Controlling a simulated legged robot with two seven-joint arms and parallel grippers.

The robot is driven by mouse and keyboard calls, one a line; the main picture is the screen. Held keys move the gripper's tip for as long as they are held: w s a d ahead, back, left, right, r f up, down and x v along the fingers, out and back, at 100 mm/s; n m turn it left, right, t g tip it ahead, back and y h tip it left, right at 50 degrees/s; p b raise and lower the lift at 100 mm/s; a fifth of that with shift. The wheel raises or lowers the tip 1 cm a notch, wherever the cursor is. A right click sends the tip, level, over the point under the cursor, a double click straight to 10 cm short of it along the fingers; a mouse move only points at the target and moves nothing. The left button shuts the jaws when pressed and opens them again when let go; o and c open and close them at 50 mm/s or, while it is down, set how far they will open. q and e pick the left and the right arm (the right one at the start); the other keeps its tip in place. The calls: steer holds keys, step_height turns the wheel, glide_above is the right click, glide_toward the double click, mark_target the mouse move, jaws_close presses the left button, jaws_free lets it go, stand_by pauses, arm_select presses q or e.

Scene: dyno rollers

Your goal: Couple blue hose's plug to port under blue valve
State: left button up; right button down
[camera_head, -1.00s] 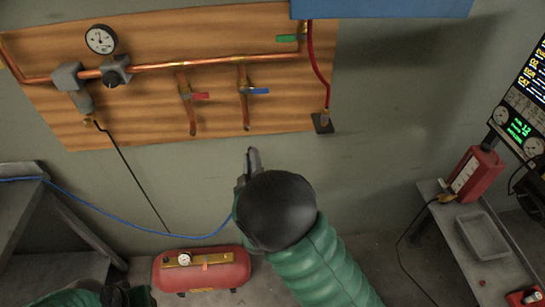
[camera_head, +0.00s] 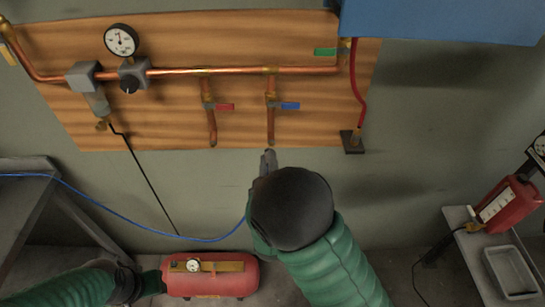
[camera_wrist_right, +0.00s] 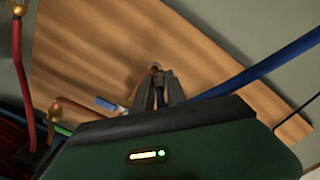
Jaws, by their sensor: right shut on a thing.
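The blue valve handle (camera_head: 290,106) sits on the right-hand copper branch on the wooden board. Its port (camera_head: 270,141) is the branch's lower end. My right gripper (camera_head: 268,157) is just below that port. It is shut on the blue hose's end; the plug is mostly hidden by the fingers. The blue hose (camera_head: 110,213) runs in from the left to this gripper. In the right wrist view the fingers (camera_wrist_right: 158,88) point at a round copper end (camera_wrist_right: 155,68); I cannot tell whether they touch. The blue hose (camera_wrist_right: 265,66) leaves to the right. My left gripper (camera_head: 128,285) is low at left, fingers unclear.
A red-handled valve (camera_head: 224,106) stands on the branch to the left. A red hose (camera_head: 358,85) hangs at right over a dark block (camera_head: 352,142). A red tank (camera_head: 225,283) lies below. A bench (camera_head: 483,270) stands at right, a grey table (camera_head: 28,210) at left.

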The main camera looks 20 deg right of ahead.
steer(key=shift+w+a, duration=0.1)
steer(key=shift+d, duration=0.45)
steer(key=shift+a+r, duration=0.1)
steer(key=shift+a, duration=0.4)
steer(key=shift+d, duration=0.55)
arm_select(q)
steer(key=shift+d+r, duration=0.1)
steer(key=shift+d, duration=0.2)
arm_select(e)
steer(key=shift+d, duration=0.3)
arm_select(q)
steer(key=shift+a, duration=0.15)
arm_select(e)
steer(key=shift+a, duration=0.15)
